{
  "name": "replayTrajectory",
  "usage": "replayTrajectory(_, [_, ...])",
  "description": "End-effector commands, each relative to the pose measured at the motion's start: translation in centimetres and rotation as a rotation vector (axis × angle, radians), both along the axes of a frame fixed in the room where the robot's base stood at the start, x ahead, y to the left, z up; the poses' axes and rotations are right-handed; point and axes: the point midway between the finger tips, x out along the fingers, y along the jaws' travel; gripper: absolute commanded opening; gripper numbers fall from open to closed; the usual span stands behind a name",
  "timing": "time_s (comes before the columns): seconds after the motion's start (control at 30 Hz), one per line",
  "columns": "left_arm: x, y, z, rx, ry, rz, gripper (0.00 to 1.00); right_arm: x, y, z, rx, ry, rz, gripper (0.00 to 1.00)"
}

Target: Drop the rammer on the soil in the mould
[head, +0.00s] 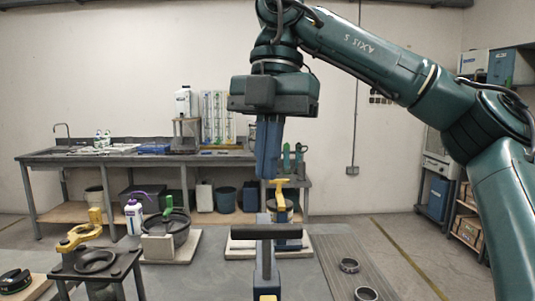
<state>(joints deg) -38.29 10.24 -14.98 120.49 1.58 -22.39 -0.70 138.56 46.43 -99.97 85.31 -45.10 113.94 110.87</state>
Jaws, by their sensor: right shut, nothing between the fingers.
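My right gripper (268,178) hangs fingers down at the centre, its fingers together with nothing between them. Just below and behind the fingertips is a yellow-topped piece (281,187) over a dark and blue body on a pale board. In front of it stands a grey and blue post with a black crossbar (266,231); the gripper is above the bar and apart from it. I cannot tell which of these parts is the rammer. The mould and its soil are not clearly visible, partly hidden behind the post and bar. My left gripper is out of view.
At left are a yellow clamp-like piece (79,237) on a dark stand, a black pan (167,228) with a green-handled tool, and a white bottle (133,217). A workbench (140,158) stands behind.

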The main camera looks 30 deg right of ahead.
Motion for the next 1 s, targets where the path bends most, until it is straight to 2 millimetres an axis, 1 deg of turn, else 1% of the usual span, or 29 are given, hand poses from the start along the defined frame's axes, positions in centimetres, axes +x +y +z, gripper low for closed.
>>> replayTrajectory(0.5, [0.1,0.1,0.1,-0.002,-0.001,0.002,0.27,0.0,0.0,0.1,0.0,-0.001,0.0,0.0])
replayTrajectory(0.6, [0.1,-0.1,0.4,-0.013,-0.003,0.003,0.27,0.0,0.0,0.1,0.0,-0.001,0.0,0.0])
replayTrajectory(0.63, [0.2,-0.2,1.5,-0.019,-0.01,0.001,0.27,0.0,0.0,0.9,0.001,-0.002,0.001,0.0])
replayTrajectory(0.67, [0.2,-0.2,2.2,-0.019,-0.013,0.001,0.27,0.0,0.0,1.5,0.001,-0.002,0.001,0.0])
replayTrajectory(0.77, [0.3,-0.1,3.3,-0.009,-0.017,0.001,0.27,0.0,0.0,2.7,0.001,0.0,0.0,0.0])
replayTrajectory(0.87, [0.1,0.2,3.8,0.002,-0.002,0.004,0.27,0.0,0.0,4.1,0.002,-0.001,0.0,0.0])
replayTrajectory(1.0, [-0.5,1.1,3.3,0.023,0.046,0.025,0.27,0.0,0.0,5.7,0.001,0.0,0.0,0.0])
